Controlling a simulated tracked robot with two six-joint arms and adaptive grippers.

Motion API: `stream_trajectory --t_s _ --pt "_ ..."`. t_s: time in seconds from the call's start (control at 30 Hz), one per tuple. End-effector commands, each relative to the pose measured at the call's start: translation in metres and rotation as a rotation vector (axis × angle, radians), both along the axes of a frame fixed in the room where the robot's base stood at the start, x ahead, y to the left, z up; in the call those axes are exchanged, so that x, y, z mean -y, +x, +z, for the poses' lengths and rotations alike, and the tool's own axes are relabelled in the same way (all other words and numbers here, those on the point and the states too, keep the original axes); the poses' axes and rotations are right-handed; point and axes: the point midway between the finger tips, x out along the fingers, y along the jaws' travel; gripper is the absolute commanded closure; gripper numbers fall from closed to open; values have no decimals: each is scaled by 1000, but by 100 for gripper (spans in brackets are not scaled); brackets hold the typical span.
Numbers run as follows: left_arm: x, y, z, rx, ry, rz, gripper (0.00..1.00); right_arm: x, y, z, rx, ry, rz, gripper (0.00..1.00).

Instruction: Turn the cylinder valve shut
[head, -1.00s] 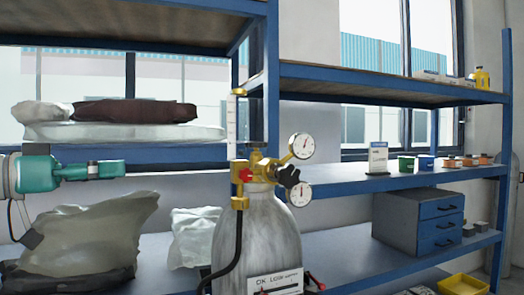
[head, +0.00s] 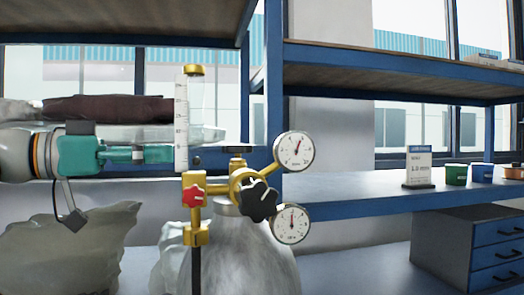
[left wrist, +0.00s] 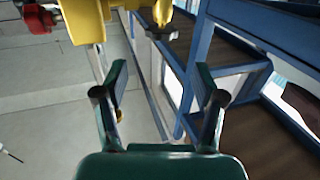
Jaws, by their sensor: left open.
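The grey gas cylinder (head: 248,262) stands upright in the middle of the head view. Its brass valve and regulator (head: 236,186) carry a black star knob (head: 257,200), a red knob (head: 194,196) and two round gauges, upper (head: 294,151) and lower (head: 291,223). A dark cap-like piece (head: 237,149) tops the valve. My left gripper (head: 168,154) comes in level from the left, its tips partly behind the clear flow tube (head: 181,123). In the left wrist view it is open and empty (left wrist: 162,85), with brass fittings (left wrist: 86,22) and the red knob (left wrist: 40,18) beyond. Contact cannot be told.
Blue-framed shelves (head: 350,208) stand behind the cylinder. A dark folded bundle (head: 110,108) and pale bags (head: 65,245) are on the left. A small sign (head: 418,167), green pot (head: 456,174) and drawer cabinet (head: 470,250) are on the right. A black hose (head: 196,270) hangs below the regulator.

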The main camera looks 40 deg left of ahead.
Motion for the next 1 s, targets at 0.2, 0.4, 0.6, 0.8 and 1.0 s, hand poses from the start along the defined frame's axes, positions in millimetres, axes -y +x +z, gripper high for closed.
stream_trajectory --t_s 0.2,0.4,0.6,0.8,1.0 --pt "-1 0 1 1 0 11 30 0 -1 1 -1 0 0 60" --pt "4 13 1 1 -3 11 30 0 0 4 -1 0 0 60" --pt "12 36 2 1 -5 11 30 0 0 10 -1 0 0 60" --pt "22 64 2 1 -3 11 30 0 0 19 -1 0 0 60" --pt "36 99 2 -1 -3 11 30 0 0 31 0 0 0 60"
